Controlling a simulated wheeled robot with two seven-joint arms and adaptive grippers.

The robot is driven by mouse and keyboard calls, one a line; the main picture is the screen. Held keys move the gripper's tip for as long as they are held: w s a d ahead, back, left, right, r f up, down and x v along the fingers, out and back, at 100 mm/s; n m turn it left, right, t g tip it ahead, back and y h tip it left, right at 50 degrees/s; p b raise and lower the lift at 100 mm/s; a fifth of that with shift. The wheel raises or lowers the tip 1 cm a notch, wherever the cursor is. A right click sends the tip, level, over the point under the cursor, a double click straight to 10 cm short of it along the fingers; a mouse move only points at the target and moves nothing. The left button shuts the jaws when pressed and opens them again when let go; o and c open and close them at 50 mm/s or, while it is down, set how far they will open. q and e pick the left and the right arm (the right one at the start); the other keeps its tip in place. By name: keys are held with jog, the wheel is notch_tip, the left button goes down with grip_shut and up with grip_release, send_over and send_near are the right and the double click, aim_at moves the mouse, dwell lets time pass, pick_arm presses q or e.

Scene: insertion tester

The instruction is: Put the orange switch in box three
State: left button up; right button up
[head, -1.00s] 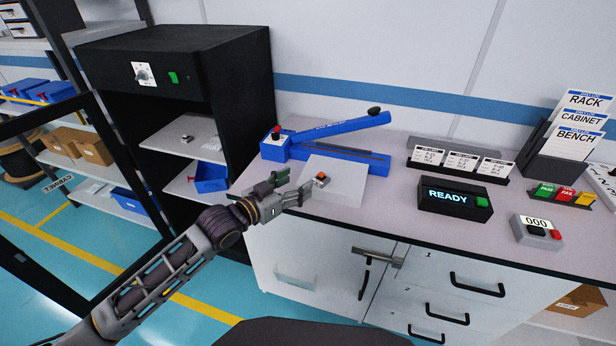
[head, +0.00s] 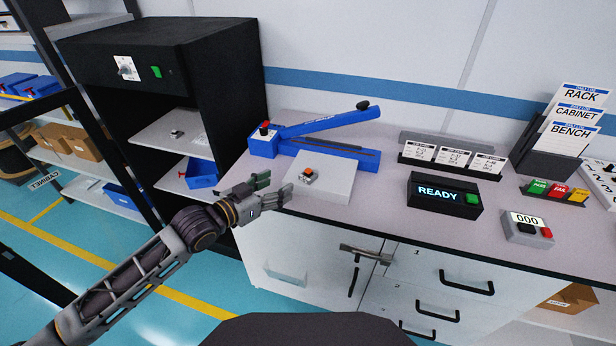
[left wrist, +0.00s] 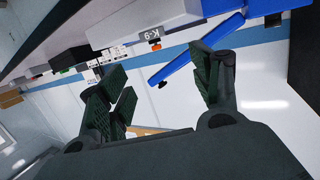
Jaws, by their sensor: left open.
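The orange switch (head: 309,172), a small grey body with an orange top, sits on a pale flat block (head: 330,185) at the bench's left end. It also shows as a small orange spot in the left wrist view (left wrist: 155,47). My left gripper (head: 280,188) is open and empty, to the left of the switch and apart from it, over the bench's left edge. Its spread fingers also show in the left wrist view (left wrist: 165,85). I cannot make out a box marked three. My right gripper is not in view.
A blue lever press (head: 330,148) stands behind the block. A READY display (head: 442,195) and a counter (head: 526,228) stand farther right. At left, a black cabinet (head: 232,110) holds a blue bin (head: 202,174) and another small switch-like part (head: 177,133).

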aim_at(305, 171)
pick_arm(q)
jog(key=shift+x, duration=2.45)
jog(key=shift+w+d+f, duration=0.1)
jog(key=shift+w+d, duration=0.15)
jog(key=shift+d, duration=0.05)
jog(key=shift+b+x, duration=0.4)
jog(key=shift+x, duration=0.65)
jog(key=shift+w+d, duration=0.2)
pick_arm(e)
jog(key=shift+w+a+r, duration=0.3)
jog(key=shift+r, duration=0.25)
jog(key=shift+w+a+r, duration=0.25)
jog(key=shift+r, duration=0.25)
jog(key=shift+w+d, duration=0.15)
pick_arm(q)
jog(key=shift+d+f, duration=0.1)
